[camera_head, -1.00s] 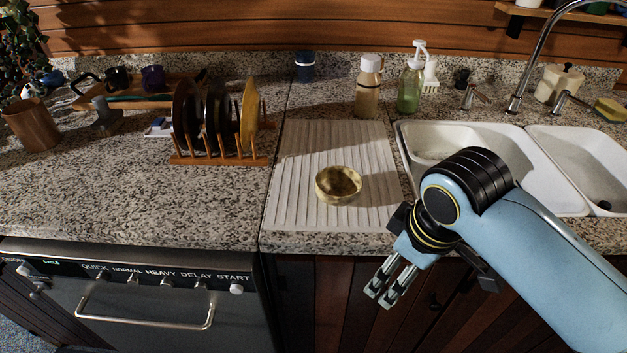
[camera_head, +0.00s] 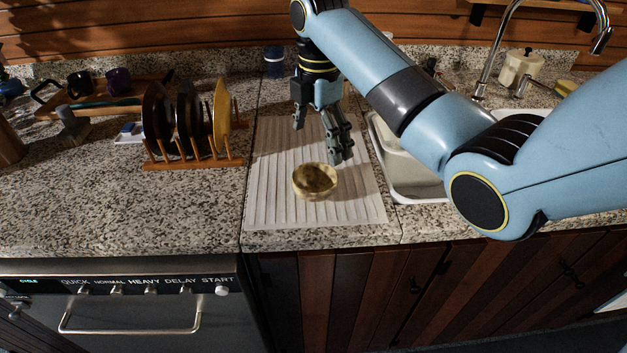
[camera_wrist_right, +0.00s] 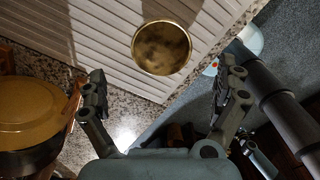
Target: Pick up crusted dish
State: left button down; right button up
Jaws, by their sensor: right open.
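The crusted dish (camera_head: 315,182) is a small round yellowish bowl with brown residue inside. It sits upright on the white ribbed drainboard (camera_head: 275,210). My right gripper (camera_head: 318,140) is open and empty, pointing down just behind and above the dish, apart from it. In the right wrist view the dish (camera_wrist_right: 161,48) shows beyond the gap between the open fingers (camera_wrist_right: 162,95). My left gripper is not in view.
A wooden rack (camera_head: 195,162) with several upright plates stands left of the drainboard. The sink (camera_head: 400,170) is on the right, partly hidden by my right arm. A blue cup (camera_head: 273,62) stands at the back. The drainboard around the dish is clear.

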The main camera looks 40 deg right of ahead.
aim_at(318, 175)
notch_tip(318, 175, down, 10)
jog(key=shift+s+a+f+p, duration=0.15)
jog(key=shift+f+p, duration=0.1)
jog(key=shift+p, duration=0.25)
jog(key=c, duration=1)
